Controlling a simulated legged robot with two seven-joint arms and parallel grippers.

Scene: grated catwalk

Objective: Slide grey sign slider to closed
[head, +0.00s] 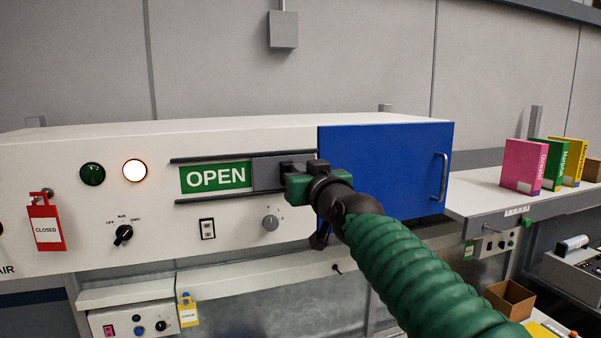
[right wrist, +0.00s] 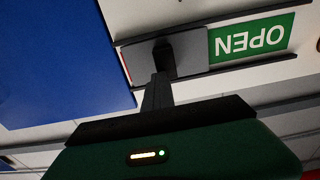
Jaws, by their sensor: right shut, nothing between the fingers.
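The grey sign slider (head: 267,174) sits in a dark-railed track on the white panel. It covers the right part of the track, and a green OPEN sign (head: 215,178) shows to its left. In the right wrist view the grey slider (right wrist: 190,55) has a dark knob (right wrist: 164,57), with a thin red strip at its edge by the blue door. My right gripper (head: 300,168) is at the slider's right part. Its shut fingers (right wrist: 160,88) reach to the knob with nothing between them; whether they touch it I cannot tell. My left gripper is not in view.
A blue door (head: 385,165) with a handle is right of the track, behind my right arm. A red CLOSED tag (head: 46,222), lit white lamp (head: 134,170), dark green lamp (head: 92,174) and knobs are on the panel. Books (head: 523,166) stand on the right shelf.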

